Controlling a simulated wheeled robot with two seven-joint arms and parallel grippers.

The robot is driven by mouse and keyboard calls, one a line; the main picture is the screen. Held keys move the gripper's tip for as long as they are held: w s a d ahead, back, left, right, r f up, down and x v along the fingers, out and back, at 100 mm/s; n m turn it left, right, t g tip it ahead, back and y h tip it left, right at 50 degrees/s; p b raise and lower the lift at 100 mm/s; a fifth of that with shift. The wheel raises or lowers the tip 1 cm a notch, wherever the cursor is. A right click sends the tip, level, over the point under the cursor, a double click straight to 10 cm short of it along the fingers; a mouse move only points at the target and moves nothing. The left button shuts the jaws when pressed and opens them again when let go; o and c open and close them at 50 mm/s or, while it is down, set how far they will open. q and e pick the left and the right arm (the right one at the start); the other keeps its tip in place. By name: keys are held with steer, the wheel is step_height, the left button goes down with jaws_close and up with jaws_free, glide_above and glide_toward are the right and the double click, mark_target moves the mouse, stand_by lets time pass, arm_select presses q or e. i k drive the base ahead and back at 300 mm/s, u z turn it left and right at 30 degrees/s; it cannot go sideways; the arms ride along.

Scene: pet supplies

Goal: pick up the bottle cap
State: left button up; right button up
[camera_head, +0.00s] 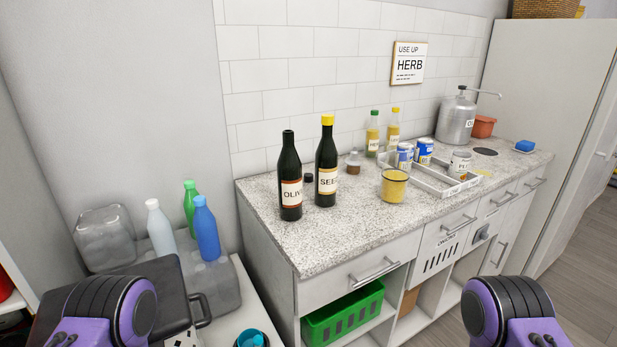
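A small dark cylinder (308,179) that looks like a bottle cap sits on the speckled counter (340,240), behind and between two dark bottles. The bottle labelled "OLIV" (290,185) stands upright to its left, and I see no coloured cap on its neck. The bottle labelled "SEE" (326,165) stands to its right with a yellow cap (327,120) on top. Purple and black parts of my arms show at the bottom left and bottom right, well short of the counter. Neither gripper's fingers are in view.
A yellow-filled jar (394,185) and a white tray (443,186) with cans stand right of the bottles. A small brown jar (353,163) is behind. The counter's front is clear. At left, a blue bottle (206,230) stands among others. A green basket (343,315) sits below.

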mark_target(308, 177)
steer(key=u, duration=0.15)
steer(key=k, duration=0.95)
steer(key=z, duration=1.55)
steer(key=i, duration=1.75)
steer(key=u, duration=0.65)
steer(key=i, duration=0.7)
steer(key=u, duration=0.8)
